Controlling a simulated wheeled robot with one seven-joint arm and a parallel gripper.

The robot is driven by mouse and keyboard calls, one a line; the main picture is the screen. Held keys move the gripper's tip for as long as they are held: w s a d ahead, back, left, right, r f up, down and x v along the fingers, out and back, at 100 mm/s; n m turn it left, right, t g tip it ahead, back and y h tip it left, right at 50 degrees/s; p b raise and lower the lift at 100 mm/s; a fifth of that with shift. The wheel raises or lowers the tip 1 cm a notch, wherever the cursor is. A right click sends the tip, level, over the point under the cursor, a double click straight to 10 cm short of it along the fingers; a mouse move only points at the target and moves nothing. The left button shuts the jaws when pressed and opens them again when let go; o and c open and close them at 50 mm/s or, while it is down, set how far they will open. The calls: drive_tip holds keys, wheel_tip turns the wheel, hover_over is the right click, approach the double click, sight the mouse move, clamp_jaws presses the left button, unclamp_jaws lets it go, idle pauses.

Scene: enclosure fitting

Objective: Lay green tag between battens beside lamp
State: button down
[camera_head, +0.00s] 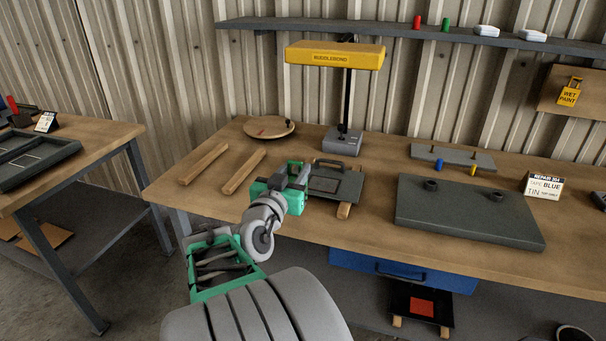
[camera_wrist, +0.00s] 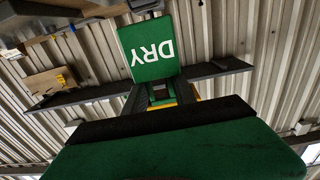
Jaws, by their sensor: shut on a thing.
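My gripper (camera_wrist: 160,92) is shut on the green tag (camera_wrist: 148,48), which reads "DRY" upside down in the wrist view. In the head view my gripper (camera_head: 298,174) is above the workbench, right of the two battens; the tag cannot be made out there. The left batten (camera_head: 203,163) and right batten (camera_head: 243,171) are pale wood bars lying roughly parallel, with bare bench between them. The lamp (camera_head: 334,56) has a yellow head marked "BUDDLEBOND", a black post and a grey base (camera_head: 343,140), standing behind and right of my gripper.
A dark plate with a handle (camera_head: 337,184) rests on wood just right of my gripper. A round wooden dish (camera_head: 269,127) lies behind the battens. A large dark panel (camera_head: 465,212) lies farther right. A yellow "WET PAINT" tag (camera_head: 570,92) hangs on a board.

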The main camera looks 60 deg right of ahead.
sight(289, 170)
drive_tip(key=a, duration=0.1)
drive_tip(key=a+r, duration=0.1)
drive_tip(key=a, duration=0.1)
drive_tip(key=shift+s+a+r, duration=0.15)
drive_tip(key=shift+s+r, duration=0.05)
drive_tip(key=shift+s, duration=0.15)
drive_tip(key=shift+w+r, duration=0.15)
drive_tip(key=shift+r, duration=0.2)
drive_tip(key=w+a+f+n+t+y+p, duration=0.1)
drive_tip(key=w+a+n+t+y, duration=0.4)
drive_tip(key=w+a, duration=0.4)
drive_tip(key=w+a+f+n+t+y, duration=0.15)
drive_tip(key=w+a+n+t, duration=0.25)
drive_tip(key=w+a+t, duration=0.55)
drive_tip(key=w+a+f+n+y+p, duration=0.2)
drive_tip(key=w+a+y, duration=0.15)
drive_tip(key=a, duration=0.35)
drive_tip(key=w+a+f+n+y+p, duration=0.1)
drive_tip(key=w+a+n+y+p, duration=0.2)
drive_tip(key=a, duration=0.5)
drive_tip(key=w+a+f+n+y+p, duration=0.1)
drive_tip(key=a+f+n+y+p, duration=0.1)
drive_tip(key=a+y, duration=0.35)
wheel_tip(289, 170, down, 5)
drive_tip(key=s+a, duration=0.2)
wheel_tip(289, 170, up, 7)
drive_tip(key=s, duration=0.2)
drive_tip(key=shift+t+h, duration=0.35)
drive_tip(key=shift+t, duration=0.1)
